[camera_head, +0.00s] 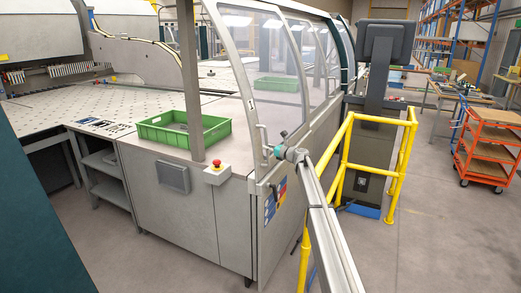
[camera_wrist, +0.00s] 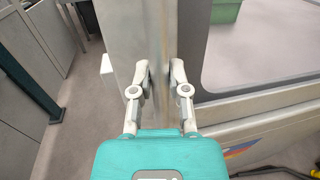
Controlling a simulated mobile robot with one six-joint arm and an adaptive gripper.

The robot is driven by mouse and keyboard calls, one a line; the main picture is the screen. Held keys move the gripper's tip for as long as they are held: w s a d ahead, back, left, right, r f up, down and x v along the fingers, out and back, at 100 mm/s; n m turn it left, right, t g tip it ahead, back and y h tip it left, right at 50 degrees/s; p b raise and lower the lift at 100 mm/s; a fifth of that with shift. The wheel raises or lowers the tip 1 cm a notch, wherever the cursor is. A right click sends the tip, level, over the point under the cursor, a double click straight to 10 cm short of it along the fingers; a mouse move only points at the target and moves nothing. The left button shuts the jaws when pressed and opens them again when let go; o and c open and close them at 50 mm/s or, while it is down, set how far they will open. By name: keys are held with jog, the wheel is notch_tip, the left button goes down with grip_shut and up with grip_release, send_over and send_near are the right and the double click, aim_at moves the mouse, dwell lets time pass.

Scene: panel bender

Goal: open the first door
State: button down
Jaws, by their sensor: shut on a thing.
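The first door (camera_head: 233,55) is a grey curved frame with a clear window, at the near corner of the machine. Its lower frame shows in the wrist view (camera_wrist: 262,104). It looks closed, in line with the panels beside it. A small upright handle (camera_head: 263,138) is on its near edge. My gripper (camera_head: 278,151) is at this handle, reaching in from the lower right. In the wrist view, my gripper (camera_wrist: 160,74) has one finger on each side of the handle, shut on it. The handle is mostly hidden between the fingers.
Yellow railing (camera_head: 345,160) stands right of my arm, before a dark console (camera_head: 376,100). A green crate (camera_head: 183,130) sits on the machine table. A post with a red button (camera_head: 217,163) is left of the door. An orange cart (camera_head: 490,145) stands far right. Open floor lies between.

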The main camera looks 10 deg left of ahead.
jog(key=shift+s+d+f, duration=0.1)
jog(key=shift+d, duration=0.1)
jog(key=c, duration=0.6)
grip_release()
jog(key=shift+a, duration=0.1)
jog(key=shift+c, duration=0.2)
jog(key=shift+o, duration=0.2)
jog(key=shift+a, duration=0.2)
jog(key=v, duration=1.2)
jog(key=shift+s, duration=0.1)
